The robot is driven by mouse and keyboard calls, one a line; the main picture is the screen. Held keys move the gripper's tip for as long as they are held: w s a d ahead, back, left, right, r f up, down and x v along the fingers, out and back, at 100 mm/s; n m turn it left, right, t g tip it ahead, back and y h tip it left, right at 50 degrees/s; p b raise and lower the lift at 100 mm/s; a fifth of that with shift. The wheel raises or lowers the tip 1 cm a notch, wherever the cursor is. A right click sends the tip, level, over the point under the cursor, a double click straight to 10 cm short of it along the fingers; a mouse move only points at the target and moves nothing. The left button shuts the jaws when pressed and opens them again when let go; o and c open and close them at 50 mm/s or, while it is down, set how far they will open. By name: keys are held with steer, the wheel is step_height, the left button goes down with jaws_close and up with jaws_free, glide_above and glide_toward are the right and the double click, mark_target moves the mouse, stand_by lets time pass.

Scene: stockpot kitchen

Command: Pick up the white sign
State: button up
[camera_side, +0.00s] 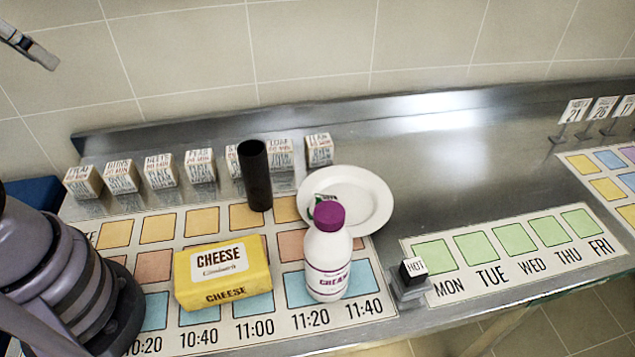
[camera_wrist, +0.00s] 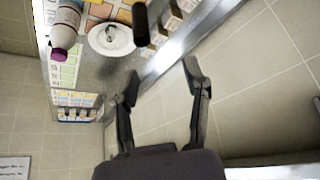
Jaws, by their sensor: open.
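Several small white signs with numbers stand on little stands at the far right of the counter in the side view, among them a sign reading 21 (camera_side: 575,111) and one reading 26 (camera_side: 604,108). I cannot tell which one the task means. A small block marked HOT (camera_side: 413,268), black and white, sits on a grey stand at the front. My gripper (camera_side: 32,48) is at the upper left of the side view, high above the counter and far from the signs. In the wrist view my gripper (camera_wrist: 161,80) is open, with nothing between its fingers.
A yellow cheese pack (camera_side: 222,272), a white cream bottle (camera_side: 327,255) with a purple cap, a black cylinder (camera_side: 256,176) and a white plate (camera_side: 372,205) occupy the left half. Several lettered cubes (camera_side: 160,170) line the back. Bare metal lies right of the plate.

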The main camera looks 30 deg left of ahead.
steer(key=shift+o, duration=0.6)
